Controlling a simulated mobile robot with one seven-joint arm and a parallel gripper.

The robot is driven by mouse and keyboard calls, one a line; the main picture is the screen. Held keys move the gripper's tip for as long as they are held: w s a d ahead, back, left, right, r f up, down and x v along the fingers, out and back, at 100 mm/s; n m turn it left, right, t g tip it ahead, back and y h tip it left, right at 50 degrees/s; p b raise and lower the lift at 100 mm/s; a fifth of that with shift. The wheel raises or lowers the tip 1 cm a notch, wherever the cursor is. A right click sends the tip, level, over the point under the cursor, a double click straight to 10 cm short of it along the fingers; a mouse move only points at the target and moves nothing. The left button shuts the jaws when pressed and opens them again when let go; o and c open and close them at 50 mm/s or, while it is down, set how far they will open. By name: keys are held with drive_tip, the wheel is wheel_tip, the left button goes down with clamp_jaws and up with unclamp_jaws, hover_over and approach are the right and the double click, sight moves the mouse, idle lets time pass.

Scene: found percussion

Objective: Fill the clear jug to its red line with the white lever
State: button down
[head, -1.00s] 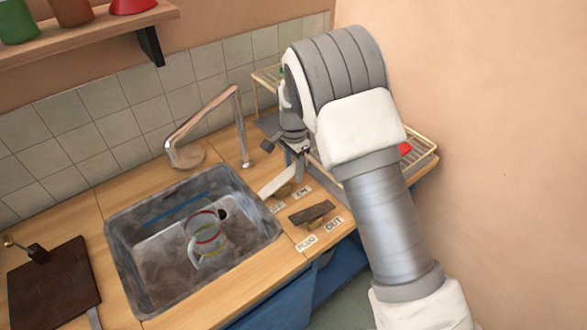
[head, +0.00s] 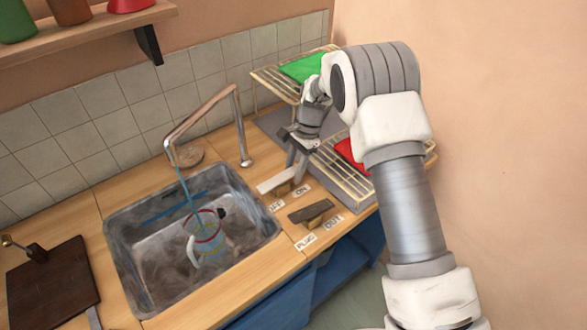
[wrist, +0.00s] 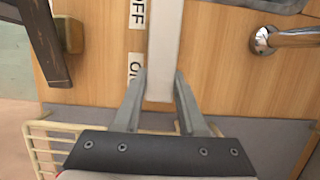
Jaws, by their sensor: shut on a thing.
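The clear jug (head: 208,243), with a handle on its left and coloured rings around it, stands in the sink (head: 122,262). A thin blue stream of water (head: 187,190) falls from the tap spout (head: 168,150) into it. Bluish water shows inside; its exact level against the red line is too small to tell. The white lever (head: 275,180) lies on the counter behind the OFF and ON labels. My gripper (head: 297,165) is shut on its right end. In the wrist view, the fingers (wrist: 160,76) stand either side of the white lever (wrist: 165,45), near the ON label.
A dark lever (head: 312,211) by the PLUG and OUT labels sits just in front of the white one. A wire rack (head: 265,78) with green and red items stands behind my gripper. A dark board (head: 55,285) lies left of the sink.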

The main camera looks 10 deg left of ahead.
drive_tip(key=shift+c, duration=2.4)
unclamp_jaws()
drive_tip(key=v, duration=1.7)
drive_tip(key=shift+r, duration=0.2)
